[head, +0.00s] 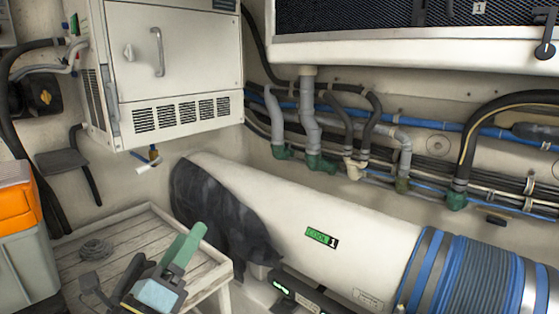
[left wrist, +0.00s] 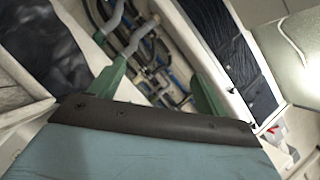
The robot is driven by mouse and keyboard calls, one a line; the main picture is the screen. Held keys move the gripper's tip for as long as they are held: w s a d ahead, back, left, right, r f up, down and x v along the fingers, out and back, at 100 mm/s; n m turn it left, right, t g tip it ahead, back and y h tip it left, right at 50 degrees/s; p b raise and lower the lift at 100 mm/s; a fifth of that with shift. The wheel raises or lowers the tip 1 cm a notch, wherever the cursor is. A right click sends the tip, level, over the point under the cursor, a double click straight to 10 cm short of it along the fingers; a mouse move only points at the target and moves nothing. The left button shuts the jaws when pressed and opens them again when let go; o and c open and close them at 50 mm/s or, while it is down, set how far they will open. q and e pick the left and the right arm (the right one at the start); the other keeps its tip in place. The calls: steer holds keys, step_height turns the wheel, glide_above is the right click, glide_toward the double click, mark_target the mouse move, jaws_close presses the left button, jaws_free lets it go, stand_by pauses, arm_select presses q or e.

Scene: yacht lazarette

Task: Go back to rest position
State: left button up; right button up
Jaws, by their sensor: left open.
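My left gripper (head: 163,262) is low in the head view, left of the middle, in front of or above a slatted wooden table. One green finger points up and to the right; the other finger is hard to make out. In the left wrist view, my left gripper (left wrist: 158,88) has its two green fingers wide apart with nothing between them. My right gripper is in neither view.
A white cabinet (head: 185,75) hangs above. A grey and orange case (head: 25,240) stands left. Pipes (head: 310,125) line the wall.

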arm_select(q)
steer(key=s+a+f+n+g+y, duration=0.3)
steer(key=a+f+n+g+y, duration=0.15)
steer(key=f+n, duration=0.5)
steer(key=s+a+f+n+g+y, duration=0.35)
steer(key=f+n+y, duration=0.35)
steer(key=n, duration=0.4)
steer(key=s+d+f+n+g+h, duration=0.1)
steer(key=s+f+n+g+h, duration=0.1)
steer(key=s+f+n+g, duration=0.6)
steer(key=s+d+f+n+g+h, duration=0.15)
steer(key=s+f, duration=0.35)
steer(key=s, duration=0.6)
step_height(320, 180, down, 24)
steer(key=g, duration=0.2)
steer(key=s+a+f, duration=0.4)
steer(key=s+f, duration=1.1)
steer(key=s, duration=0.1)
steer(key=shift+s+f+m+g+y, duration=0.2)
steer(key=shift+s+m+g+y, duration=0.1)
steer(key=shift+s+g, duration=0.05)
